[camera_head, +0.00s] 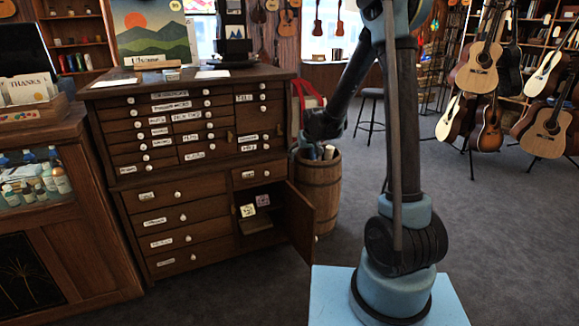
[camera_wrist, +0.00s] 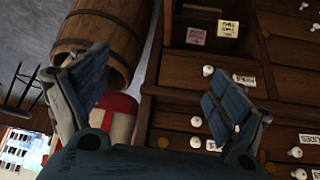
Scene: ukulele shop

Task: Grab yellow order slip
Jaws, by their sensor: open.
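The yellow order slip (camera_head: 248,210) stands in the open lower-right compartment of the dark wooden drawer cabinet (camera_head: 188,187). A pink slip (camera_head: 262,200) is beside it, to the right. In the wrist view, which looks turned over, the yellow slip (camera_wrist: 228,30) and the pink slip (camera_wrist: 196,37) show near the top, beyond my fingers. My gripper (camera_wrist: 154,72) is open and empty, apart from both slips. In the head view the end of my arm is near the cabinet's right side, above the barrel; its fingers are hard to make out.
The compartment's door (camera_head: 301,222) is swung open to the right. A wooden barrel (camera_head: 319,190) with rolled items stands right beside it. A counter (camera_head: 70,210) with bottles is at the left. Guitars on stands (camera_head: 480,70) are at the right, with open carpet before them.

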